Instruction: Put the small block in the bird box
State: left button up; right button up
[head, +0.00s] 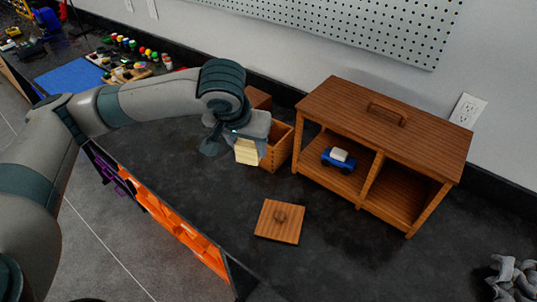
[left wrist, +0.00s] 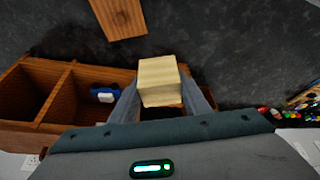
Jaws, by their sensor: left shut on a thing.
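My left gripper (head: 246,146) is shut on the small block (head: 247,153), a pale yellow wooden piece. The block also shows between the two fingers in the left wrist view (left wrist: 160,82). An open-topped wooden box (head: 279,148), which may be the bird box, stands just behind and right of the block in the head view. The gripper and block partly hide it. Whether the block is over its opening I cannot tell.
A two-compartment wooden cabinet (head: 392,100) with a top handle stands to the right, with a blue toy car (head: 339,160) inside. A grey crumpled thing (head: 514,277) lies at the lower right. Small coloured items stand at the far left. The dark table (head: 350,255) is clear around the lid.

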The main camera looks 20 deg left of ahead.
pick_arm(q)
jog(key=w+d+r+m, duration=0.1)
jog(key=w+r, duration=0.2)
jog(key=w, duration=0.3)
jog(key=w+d+r+h, duration=0.1)
jog(key=w+r, duration=0.2)
jog(key=w, duration=0.3)
jog(key=w+d+r+m, duration=0.1)
jog(key=w+r, duration=0.2)
jog(key=w, duration=0.3)
jog(key=w+a+f, duration=0.2)
jog(key=f, duration=0.4)
jog(key=w+a+f+m, duration=0.1)
jog(key=w+a+f, duration=0.1)
jog(key=f, duration=0.4)
jog(key=shift+w+a+f+m+p, duration=0.15)
jog(key=shift+w+a+m+p, duration=0.15)
jog(key=shift+a, duration=0.2)
pick_arm(e)
jog(key=shift+w+d+r, duration=0.15)
jog(key=shift+r, duration=0.1)
pick_arm(q)
jog(key=shift+f, duration=0.15)
pick_arm(e)
jog(key=shift+d, duration=0.15)
